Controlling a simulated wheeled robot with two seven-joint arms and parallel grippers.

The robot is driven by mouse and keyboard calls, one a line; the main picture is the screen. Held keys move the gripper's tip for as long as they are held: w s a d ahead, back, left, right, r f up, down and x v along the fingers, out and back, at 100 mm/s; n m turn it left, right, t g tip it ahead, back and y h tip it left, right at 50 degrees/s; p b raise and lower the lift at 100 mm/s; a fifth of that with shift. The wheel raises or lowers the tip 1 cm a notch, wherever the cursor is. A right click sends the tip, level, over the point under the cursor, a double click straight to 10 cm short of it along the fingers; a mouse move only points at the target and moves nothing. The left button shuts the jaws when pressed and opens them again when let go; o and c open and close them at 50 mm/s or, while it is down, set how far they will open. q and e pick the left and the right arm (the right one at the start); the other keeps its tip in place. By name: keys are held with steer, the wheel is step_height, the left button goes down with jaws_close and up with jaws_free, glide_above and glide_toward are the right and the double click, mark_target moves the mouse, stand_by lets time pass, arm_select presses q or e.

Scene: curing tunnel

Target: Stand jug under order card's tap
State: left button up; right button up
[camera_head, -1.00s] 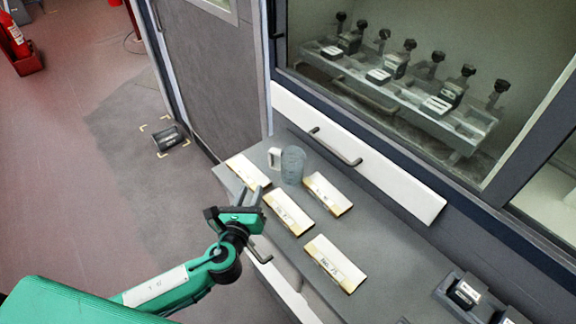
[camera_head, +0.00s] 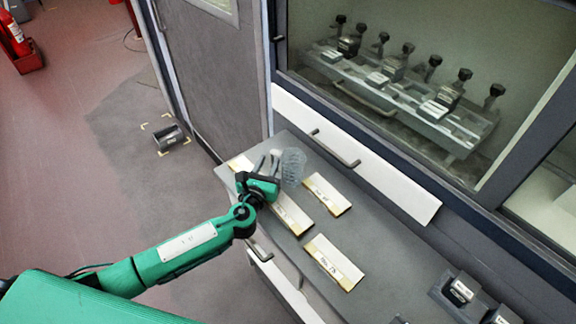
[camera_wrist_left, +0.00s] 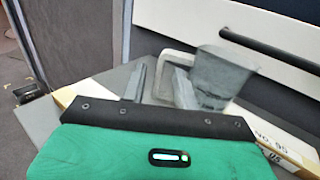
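A translucent grey jug (camera_head: 292,168) is at the back of the grey counter, in front of the window wall. It looks slightly tilted. My left gripper (camera_head: 268,162) is at its left side, at the handle. In the left wrist view the jug (camera_wrist_left: 222,78) is right of the fingers (camera_wrist_left: 158,84), which stand apart with its pale handle (camera_wrist_left: 166,62) between them. Whether they touch the handle is unclear. Several black-knobbed taps (camera_head: 407,50) stand in a row behind glass. A card (camera_head: 333,262) lies on the counter; its writing is too small to read. My right gripper is not in view.
A white panel with a dark handle (camera_head: 336,148) borders the counter's back. Dark label holders (camera_head: 457,288) stand at the lower right.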

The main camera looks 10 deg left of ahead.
mark_target(271, 158)
arm_select(q)
steer(key=w, duration=0.3)
steer(key=shift+w+d, duration=0.1)
steer(key=shift+w, duration=0.15)
steer(key=shift+s, duration=0.1)
jaws_close()
